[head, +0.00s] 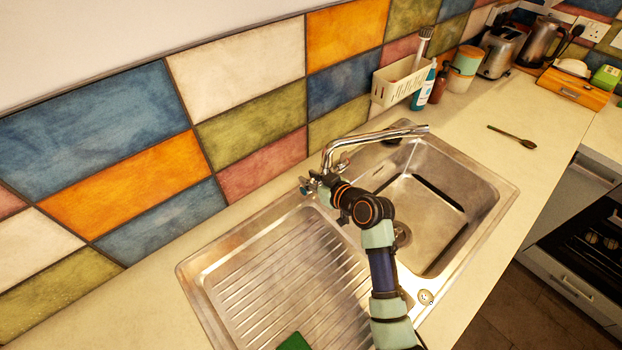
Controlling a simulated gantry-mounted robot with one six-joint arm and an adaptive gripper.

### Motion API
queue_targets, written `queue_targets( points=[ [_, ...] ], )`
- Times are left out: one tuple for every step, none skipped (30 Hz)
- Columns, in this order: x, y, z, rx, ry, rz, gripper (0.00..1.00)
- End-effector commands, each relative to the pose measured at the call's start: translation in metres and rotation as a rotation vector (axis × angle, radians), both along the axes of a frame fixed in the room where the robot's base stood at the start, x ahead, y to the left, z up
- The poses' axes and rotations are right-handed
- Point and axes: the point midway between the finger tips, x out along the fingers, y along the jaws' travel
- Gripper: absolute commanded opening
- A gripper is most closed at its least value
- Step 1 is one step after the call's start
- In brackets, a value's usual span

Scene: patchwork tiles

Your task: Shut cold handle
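The chrome tap (375,136) stands behind the steel sink, with its spout reaching right over the basin. A tap handle (343,160) shows partly at its base, just above my arm. My gripper (308,186) is at the left side of the tap base, where the other handle would be; that spot is largely covered by the gripper. The gripper is small and partly hidden by my wrist, so I cannot tell whether its fingers are open, shut or touching a handle. No hot or cold marking is readable. I cannot make out any water under the spout.
The sink has a ribbed drainer (285,270) at left and a basin (440,205) at right. A green item (294,341) lies on the drainer's front. A cream caddy (400,82) and bottles (423,90) stand behind the basin. A wooden spoon (512,137) lies on the clear counter.

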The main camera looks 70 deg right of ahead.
Motion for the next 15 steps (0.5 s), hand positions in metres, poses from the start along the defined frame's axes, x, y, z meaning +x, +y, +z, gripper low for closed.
queue_targets(
  points=[
    [0.0, 0.0, 0.0, 0.0, 0.0, 0.0, 0.12],
    [0.0, 0.0, 0.0, 0.0, 0.0, 0.0, 0.07],
    [0.0, 0.0, 0.0, 0.0, 0.0, 0.0, 0.0],
    [0.0, 0.0, 0.0, 0.0, 0.0, 0.0, 0.0],
    [0.0, 0.0, 0.0, 0.0, 0.0, 0.001, 0.0],
    [0.0, 0.0, 0.0, 0.001, 0.001, 0.001, 0.0],
    [0.0, 0.0, 0.001, 0.002, 0.003, 0.001, 0.0],
    [0.001, 0.0, 0.003, 0.004, 0.008, 0.001, 0.0],
    [0.002, 0.0, 0.005, 0.01, 0.02, 0.002, 0.0],
    [0.002, -0.001, 0.007, 0.017, 0.033, 0.002, 0.0],
    [0.003, -0.001, 0.009, 0.024, 0.05, 0.003, 0.0],
    [0.005, -0.002, 0.011, 0.038, 0.075, 0.002, 0.0],
    [0.006, -0.002, 0.012, 0.047, 0.096, 0.002, 0.0],
    [0.007, -0.003, 0.013, 0.058, 0.119, 0.003, 0.0],
    [0.008, -0.003, 0.012, 0.071, 0.146, 0.003, 0.0]
  ],
)
